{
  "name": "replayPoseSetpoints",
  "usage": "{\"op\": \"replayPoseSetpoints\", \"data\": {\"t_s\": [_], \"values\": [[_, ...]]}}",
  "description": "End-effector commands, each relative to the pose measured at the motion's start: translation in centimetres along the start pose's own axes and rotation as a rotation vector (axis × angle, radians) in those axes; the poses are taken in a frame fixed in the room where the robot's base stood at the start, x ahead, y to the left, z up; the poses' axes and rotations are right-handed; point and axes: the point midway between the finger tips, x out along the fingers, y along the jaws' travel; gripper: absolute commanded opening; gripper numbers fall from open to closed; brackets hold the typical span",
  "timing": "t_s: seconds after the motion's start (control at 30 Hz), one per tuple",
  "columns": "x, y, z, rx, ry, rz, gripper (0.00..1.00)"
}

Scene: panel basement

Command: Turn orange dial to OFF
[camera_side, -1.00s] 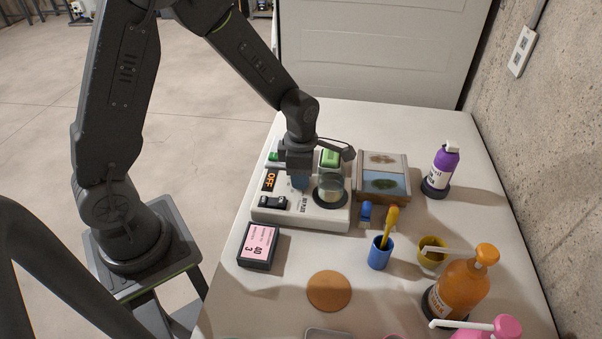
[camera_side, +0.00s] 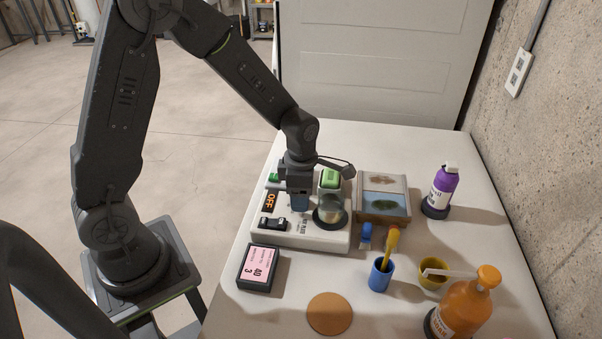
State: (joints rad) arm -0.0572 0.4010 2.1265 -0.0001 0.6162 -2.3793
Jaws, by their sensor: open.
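A white hot-plate panel (camera_side: 278,238) lies on the table. Whether the fingers touch anything is not clear.
Right of the panel is a framed picture box (camera_side: 383,219). A purple bottle (camera_side: 442,189), a blue cup (camera_side: 381,275), a yellow cup (camera_side: 432,276) and an orange bottle (camera_side: 462,307) stand to the right. A pink-faced timer (camera_side: 259,268) and a cork disc (camera_side: 329,314) lie in front.

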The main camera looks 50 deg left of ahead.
Motion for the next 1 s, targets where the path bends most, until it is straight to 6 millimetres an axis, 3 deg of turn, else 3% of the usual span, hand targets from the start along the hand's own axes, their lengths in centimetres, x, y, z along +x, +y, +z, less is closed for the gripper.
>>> {"op": "replayPoseSetpoints", "data": {"t_s": [0.53, 0.73, 1.0], "values": [[-11.0, 0.0, 0.0, 0.0, -0.005, 0.005, 0.59], [-12.9, 0.0, 0.0, -0.001, -0.003, 0.003, 0.59], [-13.2, 0.0, 0.0, -0.001, -0.002, 0.001, 0.59]]}}
